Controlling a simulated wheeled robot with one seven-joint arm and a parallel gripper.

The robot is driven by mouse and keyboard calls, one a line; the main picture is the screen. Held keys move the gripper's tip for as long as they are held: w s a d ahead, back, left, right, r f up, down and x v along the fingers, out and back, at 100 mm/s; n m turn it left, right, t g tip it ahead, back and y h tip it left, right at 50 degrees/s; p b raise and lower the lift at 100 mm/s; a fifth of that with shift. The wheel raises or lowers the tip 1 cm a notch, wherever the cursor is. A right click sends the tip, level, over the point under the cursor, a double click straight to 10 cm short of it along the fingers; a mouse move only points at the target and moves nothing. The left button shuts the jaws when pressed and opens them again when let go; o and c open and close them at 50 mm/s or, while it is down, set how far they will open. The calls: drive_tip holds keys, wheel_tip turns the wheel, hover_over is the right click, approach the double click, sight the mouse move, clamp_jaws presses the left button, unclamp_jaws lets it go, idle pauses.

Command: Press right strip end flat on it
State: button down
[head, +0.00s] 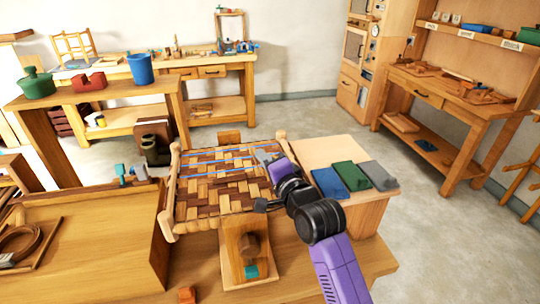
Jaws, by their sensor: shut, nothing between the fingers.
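The woven bark seat (215,205), in light and dark brown strips, lies in a wooden frame (169,195) on the bench in the middle of the head view. Thin blue lines run across its far part and down towards its left. My wrist and arm hide the seat's right edge. I cannot make out the right strip end or whether it lies flat.
Blue (328,183), green (349,175) and grey (378,175) pads lie on a pale board right of the seat. A wooden holder (238,275) with a round brown piece stands in front. An orange block (186,295) lies at the near edge. Open floor is at right.

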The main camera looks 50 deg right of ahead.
idle(0.4)
drive_tip(key=shift+w+a+r+n+g+p, duration=0.2)
drive_tip(key=shift+w+a+n+g+p, duration=0.2)
drive_tip(key=shift+a+n+p, duration=0.4)
drive_tip(key=shift+w+a+f+n+g+p, duration=0.15)
drive_tip(key=shift+w+a+n+p, duration=0.15)
drive_tip(key=shift+n, duration=0.3)
drive_tip(key=shift+w+a+f+n+g+p, duration=0.1)
drive_tip(key=shift+w+a+n+g+p, duration=0.1)
drive_tip(key=shift+n+p, duration=0.3)
drive_tip(key=n, duration=0.1)
drive_tip(key=w+a+f+n+h, duration=0.1)
drive_tip(key=n, duration=0.1)
drive_tip(key=shift+a+f+g+b, duration=0.15)
drive_tip(key=shift+a+g+b, duration=0.15)
drive_tip(key=shift+g, duration=0.05)
drive_tip(key=shift+w+a+f, duration=0.15)
drive_tip(key=shift+a+f, duration=0.05)
